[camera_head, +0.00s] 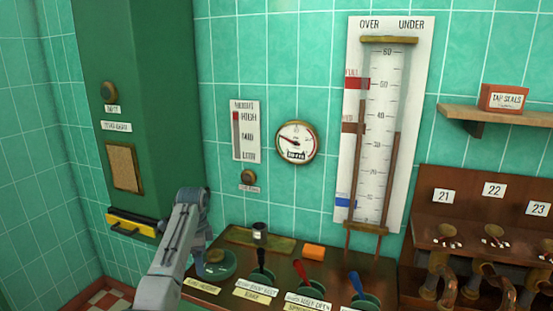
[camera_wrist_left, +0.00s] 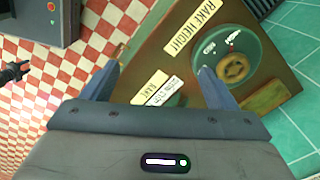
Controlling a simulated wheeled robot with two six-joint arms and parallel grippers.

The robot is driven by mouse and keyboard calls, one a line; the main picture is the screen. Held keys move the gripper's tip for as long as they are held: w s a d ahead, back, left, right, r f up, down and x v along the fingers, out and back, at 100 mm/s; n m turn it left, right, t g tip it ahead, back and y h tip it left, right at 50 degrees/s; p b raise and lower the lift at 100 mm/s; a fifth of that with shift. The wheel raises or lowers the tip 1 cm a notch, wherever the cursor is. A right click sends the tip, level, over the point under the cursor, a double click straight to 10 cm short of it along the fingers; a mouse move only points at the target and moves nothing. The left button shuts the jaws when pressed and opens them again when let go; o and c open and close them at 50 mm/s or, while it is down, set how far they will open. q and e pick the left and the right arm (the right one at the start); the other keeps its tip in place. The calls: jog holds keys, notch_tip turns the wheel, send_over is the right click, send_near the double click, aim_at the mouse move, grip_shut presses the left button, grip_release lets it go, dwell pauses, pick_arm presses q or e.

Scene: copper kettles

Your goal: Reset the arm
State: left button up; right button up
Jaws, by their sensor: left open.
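My left arm comes up from the bottom left in the head view and bends down at the desk's left end. Its gripper (camera_head: 198,262) is beside the round green rake height dial (camera_head: 217,264), partly hidden by the arm. In the left wrist view the two fingers of the left gripper (camera_wrist_left: 158,85) are wide apart with nothing between them. The right fingertip overlaps the edge of the green dial (camera_wrist_left: 236,66); I cannot tell if it touches. My right gripper is not clearly seen.
Levers with red (camera_head: 301,272) and blue (camera_head: 358,286) handles stand on the wooden desk. A green column (camera_head: 139,170) stands at the left.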

pick_arm(q)
jog(key=s+a+f+n+t, duration=0.15)
jog(key=s+f+n, duration=0.25)
jog(key=s+f, duration=0.55)
jog(key=s+a+f+n, duration=0.3)
jog(key=s+f, duration=0.6)
jog(key=s, duration=0.1)
jog(key=s+r+n+t, duration=0.15)
jog(key=s+n, duration=0.25)
jog(key=s, duration=1.2)
jog(key=s+r+n+t, duration=0.1)
jog(key=s+r+n, duration=0.25)
jog(key=s, duration=1.25)
notch_tip(320, 180, down, 31)
jog(key=a+g+y+b, duration=0.1)
jog(key=a+g+b, duration=0.1)
jog(key=s+a+f+b, duration=0.1)
jog(key=s+f, duration=0.8)
jog(key=f, duration=0.2)
jog(key=s+f+b, duration=0.1)
jog(key=s+f, duration=0.8)
jog(key=f, duration=0.3)
jog(key=shift+s+a+f+g+b, duration=0.15)
jog(key=shift+s+a+g+b, duration=0.1)
jog(key=shift+a+g+b, duration=0.15)
pick_arm(e)
notch_tip(320, 180, down, 5)
jog(key=shift+r, duration=0.15)
pick_arm(q)
jog(key=shift+n, duration=0.25)
